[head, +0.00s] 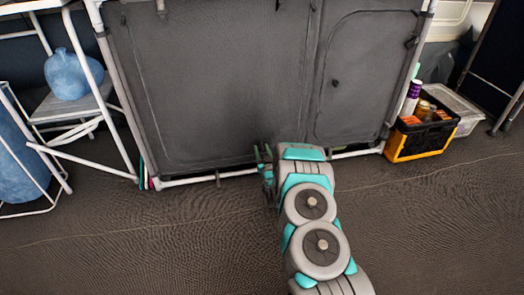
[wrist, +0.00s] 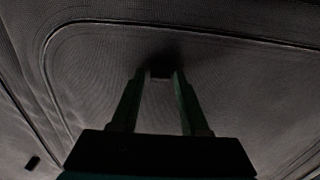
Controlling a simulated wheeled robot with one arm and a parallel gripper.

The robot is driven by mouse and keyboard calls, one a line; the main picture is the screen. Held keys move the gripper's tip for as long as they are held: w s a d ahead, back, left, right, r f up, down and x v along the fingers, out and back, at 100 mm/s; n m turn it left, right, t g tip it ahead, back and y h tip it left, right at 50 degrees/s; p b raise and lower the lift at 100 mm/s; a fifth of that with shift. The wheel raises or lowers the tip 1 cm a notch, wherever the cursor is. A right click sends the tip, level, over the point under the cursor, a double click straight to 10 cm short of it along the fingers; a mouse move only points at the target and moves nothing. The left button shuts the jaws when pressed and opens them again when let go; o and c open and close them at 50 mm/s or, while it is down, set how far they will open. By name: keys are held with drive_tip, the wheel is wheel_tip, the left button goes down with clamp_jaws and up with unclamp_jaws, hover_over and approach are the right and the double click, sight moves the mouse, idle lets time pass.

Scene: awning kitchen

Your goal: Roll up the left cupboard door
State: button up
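The left cupboard door (head: 210,75) is a dark grey fabric panel in the cupboard's front. It hangs down flat and covers the left part of the front. My gripper (head: 263,153) is at the door's lower right part, close to the fabric. In the wrist view the door fabric (wrist: 100,70) fills most of the picture, with a curved seam at the upper left. There my gripper (wrist: 160,75) has its two fingers apart. A small dark block (wrist: 160,72) shows between the fingertips, in shadow; I cannot tell whether they touch it.
The right cupboard door (head: 365,75) is closed, with a small dark tab (head: 335,83). A black and yellow crate (head: 410,145) stands right of the cupboard. The floor (head: 130,245) in front is clear.

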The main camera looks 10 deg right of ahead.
clamp_jaws()
idle(1.1)
